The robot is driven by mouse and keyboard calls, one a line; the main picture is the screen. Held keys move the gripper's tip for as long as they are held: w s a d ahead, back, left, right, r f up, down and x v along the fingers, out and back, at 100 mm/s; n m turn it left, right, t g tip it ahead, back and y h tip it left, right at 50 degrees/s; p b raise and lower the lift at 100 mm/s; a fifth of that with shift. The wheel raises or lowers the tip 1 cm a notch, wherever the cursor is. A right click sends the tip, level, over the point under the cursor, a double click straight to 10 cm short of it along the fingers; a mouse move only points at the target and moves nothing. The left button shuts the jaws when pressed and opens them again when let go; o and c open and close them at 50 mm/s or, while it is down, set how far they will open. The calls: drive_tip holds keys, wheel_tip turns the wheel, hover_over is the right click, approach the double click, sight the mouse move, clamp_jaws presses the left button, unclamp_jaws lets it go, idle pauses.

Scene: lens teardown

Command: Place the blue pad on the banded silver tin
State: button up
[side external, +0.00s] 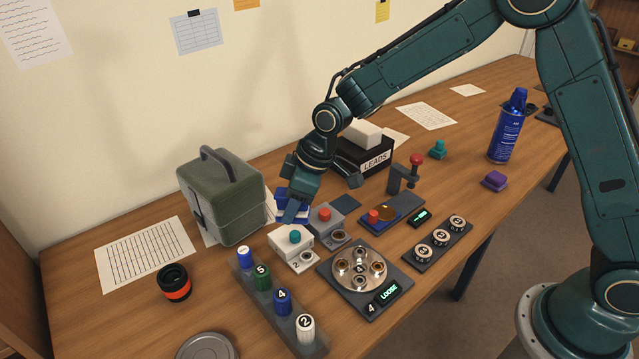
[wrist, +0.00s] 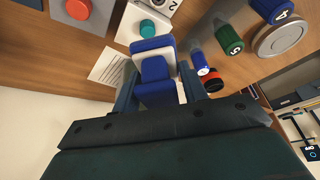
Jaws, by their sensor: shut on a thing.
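My gripper (side external: 292,208) is shut on the blue pad (side external: 281,209), a blue block with a pale layer, behind the white box with the teal button. In the wrist view, the pad (wrist: 155,68) sits between my two fingers (wrist: 157,82). I cannot tell whether it touches the table. The silver tin (side external: 207,347) is round with a flat lid, at the bottom edge of the side view and partly cut off. It also shows at the upper right of the wrist view (wrist: 281,36). My gripper is well apart from it.
A rack (side external: 277,310) of numbered cylinders stands between pad and tin. A black-and-orange ring (side external: 174,283) stands left of it. A green case (side external: 222,195) is close left of my gripper. A white button box (side external: 290,241) and a grey one (side external: 326,222) stand in front.

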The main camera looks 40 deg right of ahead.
drive_tip(key=s+a+n+g+y, duration=0.1)
drive_tip(key=s+a+n+g, duration=0.25)
drive_tip(key=a+n, duration=0.9)
drive_tip(key=n+g+h, duration=0.1)
drive_tip(key=n+g, duration=0.2)
drive_tip(key=n, duration=0.3)
hover_over(198, 349)
drive_tip(key=s, duration=0.3)
drive_tip(key=shift+w+f, duration=0.15)
drive_tip(key=shift+f, duration=1.8)
drive_tip(key=shift+w+f, duration=0.15)
drive_tip(key=shift+f, duration=1.75)
drive_tip(key=shift+f, duration=0.1)
drive_tip(key=o, duration=1)
drive_tip(key=shift+c, duration=0.2)
drive_tip(key=shift+o, duration=0.2)
drive_tip(key=v, duration=1.2)
drive_tip(key=shift+s+r, duration=0.2)
